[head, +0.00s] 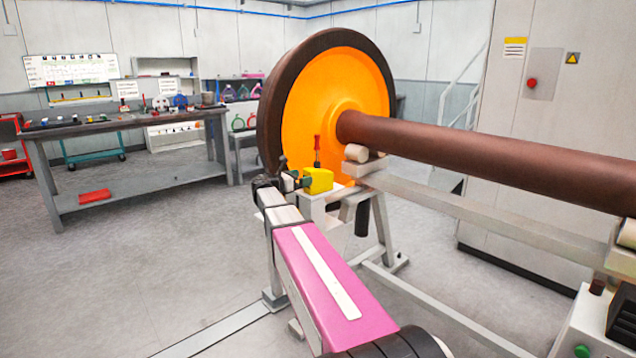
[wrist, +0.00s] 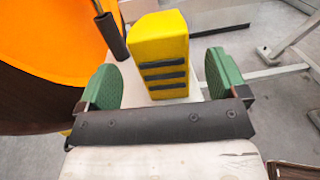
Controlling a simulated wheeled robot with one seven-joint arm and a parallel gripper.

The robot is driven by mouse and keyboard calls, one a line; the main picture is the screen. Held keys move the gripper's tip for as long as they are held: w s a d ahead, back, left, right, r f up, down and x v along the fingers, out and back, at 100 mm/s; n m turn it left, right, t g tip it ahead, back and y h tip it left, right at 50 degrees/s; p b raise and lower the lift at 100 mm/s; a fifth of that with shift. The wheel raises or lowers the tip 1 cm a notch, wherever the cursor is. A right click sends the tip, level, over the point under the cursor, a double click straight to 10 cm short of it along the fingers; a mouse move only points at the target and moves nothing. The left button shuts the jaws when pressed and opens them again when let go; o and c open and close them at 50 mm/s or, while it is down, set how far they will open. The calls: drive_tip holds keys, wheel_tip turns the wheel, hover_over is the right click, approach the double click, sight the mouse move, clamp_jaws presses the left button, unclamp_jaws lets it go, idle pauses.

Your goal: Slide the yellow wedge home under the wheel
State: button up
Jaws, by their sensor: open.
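The yellow wedge (head: 319,181) sits on a pale stand ledge, low in front of the orange wheel (head: 305,110) with its dark rim. In the wrist view the wedge (wrist: 160,40) shows a face with several dark ribs towards my gripper. The wheel (wrist: 65,35) fills the upper left there. My gripper (wrist: 162,82) is open, its green finger pads either side of the wedge's near end, with gaps on both sides. In the head view my gripper (head: 293,181) is at the wedge's left side. The wedge's contact with the wheel is hidden.
A red-handled lever (head: 317,150) stands upright by the wedge; a dark rod (wrist: 112,36) is close to it in the wrist view. The brown axle (head: 480,155) runs right above the gantry beam (head: 480,215). A workbench (head: 120,125) stands left, with clear floor before it.

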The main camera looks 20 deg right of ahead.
sight(314, 169)
drive_tip(key=shift+x, duration=3.2)
drive_tip(key=shift+r, duration=0.15)
drive_tip(key=c, duration=1.3)
drive_tip(key=shift+r, duration=0.3)
wheel_tip(314, 169, up, 4)
drive_tip(key=shift+s, duration=0.1)
drive_tip(key=s+a+r, duration=0.2)
drive_tip(key=a, duration=0.1)
drive_tip(key=s+a+r, duration=0.2)
drive_tip(key=a, duration=0.1)
drive_tip(key=s+a+r, duration=0.2)
drive_tip(key=s+a, duration=0.1)
drive_tip(key=shift+a+r, duration=0.2)
